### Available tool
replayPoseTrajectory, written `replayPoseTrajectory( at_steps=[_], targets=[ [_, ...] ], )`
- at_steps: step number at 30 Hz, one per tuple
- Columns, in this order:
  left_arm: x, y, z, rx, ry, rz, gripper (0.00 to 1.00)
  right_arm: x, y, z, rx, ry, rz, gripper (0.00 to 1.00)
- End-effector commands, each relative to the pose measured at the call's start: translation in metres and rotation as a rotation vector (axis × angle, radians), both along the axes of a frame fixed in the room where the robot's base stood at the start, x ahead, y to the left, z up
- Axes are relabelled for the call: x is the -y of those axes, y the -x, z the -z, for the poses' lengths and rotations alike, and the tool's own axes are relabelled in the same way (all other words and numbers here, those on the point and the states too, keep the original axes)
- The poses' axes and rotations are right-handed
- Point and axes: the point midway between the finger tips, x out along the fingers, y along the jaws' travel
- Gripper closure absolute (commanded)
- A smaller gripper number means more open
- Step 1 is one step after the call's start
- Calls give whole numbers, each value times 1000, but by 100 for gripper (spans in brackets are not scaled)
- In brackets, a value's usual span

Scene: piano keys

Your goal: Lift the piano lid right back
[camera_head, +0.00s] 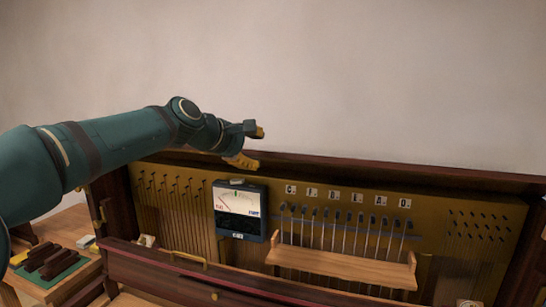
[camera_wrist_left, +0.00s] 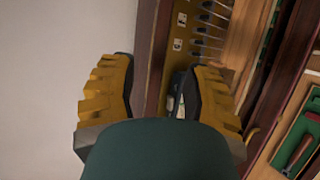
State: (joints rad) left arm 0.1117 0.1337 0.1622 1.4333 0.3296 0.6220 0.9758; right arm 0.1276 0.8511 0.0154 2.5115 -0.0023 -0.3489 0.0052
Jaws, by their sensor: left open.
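The open piano shows its inside in the head view. A dark wood lid or top edge (camera_head: 400,172) runs along its back against the wall; I cannot tell which of the two it is. My left gripper (camera_head: 252,146) is open and empty at this edge, left of the middle, one yellow finger above it and one at its front. In the left wrist view the gripper (camera_wrist_left: 160,68) has its fingers spread, and the dark edge (camera_wrist_left: 150,50) runs between them in the picture. I cannot tell whether they touch it. My right gripper is not in view.
Inside the piano are a blue meter (camera_head: 239,211), a wooden rack (camera_head: 340,266) and a row of letter tags (camera_head: 347,196). A dark front rail (camera_head: 180,270) crosses in front. A side table at left holds dark blocks on a green tray (camera_head: 62,275). The wall behind is bare.

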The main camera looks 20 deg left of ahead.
Motion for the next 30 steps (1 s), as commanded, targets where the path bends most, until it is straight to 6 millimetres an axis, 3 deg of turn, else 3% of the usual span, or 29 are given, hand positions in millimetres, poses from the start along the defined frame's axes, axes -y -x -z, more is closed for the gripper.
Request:
replayPoseTrajectory(
  at_steps=[6,12,26,30],
  targets=[
    [18,-34,19,-1,-1,2,52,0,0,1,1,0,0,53],
    [27,-54,29,0,-1,1,52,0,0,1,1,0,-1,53],
    [31,-62,33,0,-1,0,53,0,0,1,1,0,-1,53],
    [31,-61,33,0,-1,0,100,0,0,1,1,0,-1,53]
  ],
)
